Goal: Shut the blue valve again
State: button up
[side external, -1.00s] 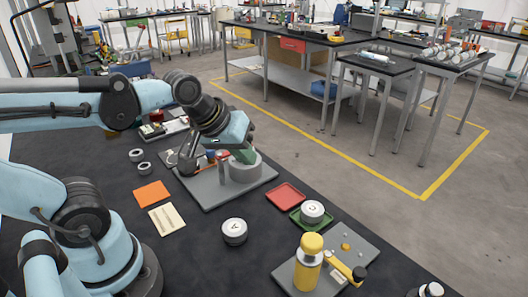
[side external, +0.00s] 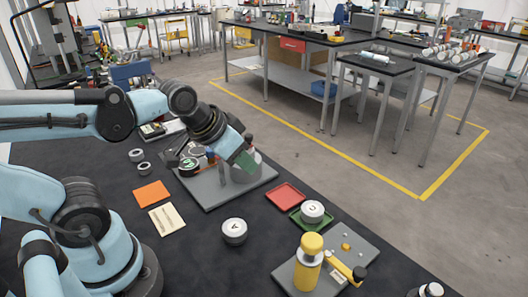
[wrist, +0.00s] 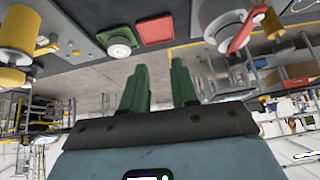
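My gripper shows in the side view (side external: 245,161) beside the grey cylinder (side external: 239,174) on the grey plate (side external: 214,193). In the wrist view my gripper's two green fingers (wrist: 159,85) stand apart with nothing between them. A grey-white cylinder (wrist: 215,17) with a red lever (wrist: 246,30) is at the upper right of the wrist view, apart from the fingers. A small patch of blue (side external: 211,154) shows behind my wrist in the side view. My arm hides much of this fixture, so I cannot make out the blue valve's handle or its position.
A red tray (side external: 284,195) and a green tray (side external: 297,216) with a white-topped jar (side external: 312,211) are to the right. A yellow post (side external: 309,262) stands on another plate in front. A jar marked A (side external: 234,231), an orange square (side external: 152,194) and a cream card (side external: 167,219) lie nearer my base.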

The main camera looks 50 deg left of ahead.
jog(key=o, duration=0.5)
jog(key=shift+m+g+y, duration=0.3)
jog(key=shift+m+g, duration=0.2)
jog(key=shift+g, duration=0.1)
jog(key=a, duration=0.1)
jog(key=w+a+r, duration=0.1)
jog(key=w+a, duration=0.1)
jog(key=a, duration=0.1)
jog(key=shift+r, duration=0.3)
jog(key=shift+c, duration=0.2)
jog(key=m+g, duration=0.5)
send_over(210, 152)
jog(key=f, duration=0.8)
jog(key=a+f, duration=0.1)
jog(key=f, duration=0.2)
jog(key=shift+w+f, duration=0.3)
jog(key=shift+f, duration=0.1)
grip_shut()
